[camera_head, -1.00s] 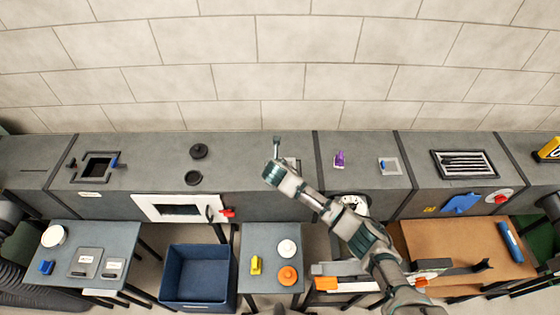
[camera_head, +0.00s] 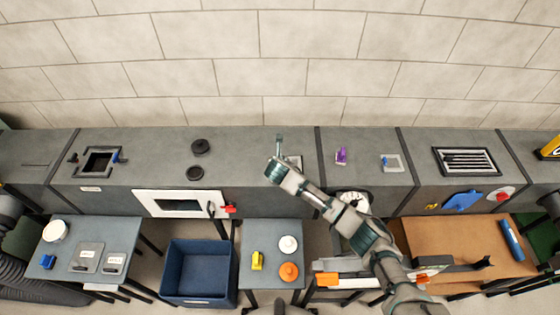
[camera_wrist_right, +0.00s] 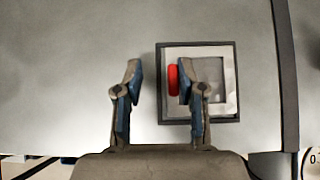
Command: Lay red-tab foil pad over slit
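The red-tab foil pad (camera_wrist_right: 222,80) lies in a square dark frame on the grey duct top in the right wrist view. Its red tab (camera_wrist_right: 173,80) stands at the pad's left side. My right gripper (camera_wrist_right: 159,72) is open and empty above it, with the tab between the fingers, close to the right finger. Whether that finger touches the tab I cannot tell. In the head view the pad (camera_head: 295,162) is partly hidden by my right gripper (camera_head: 279,147). A thin dark slit (camera_head: 35,164) is in the duct top at far left. My left gripper is out of view.
Another pad with a blue tab (camera_head: 392,162) lies to the right, beyond a purple object (camera_head: 341,156). Tables and a blue bin (camera_head: 199,297) stand in front. The wall closes off the back.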

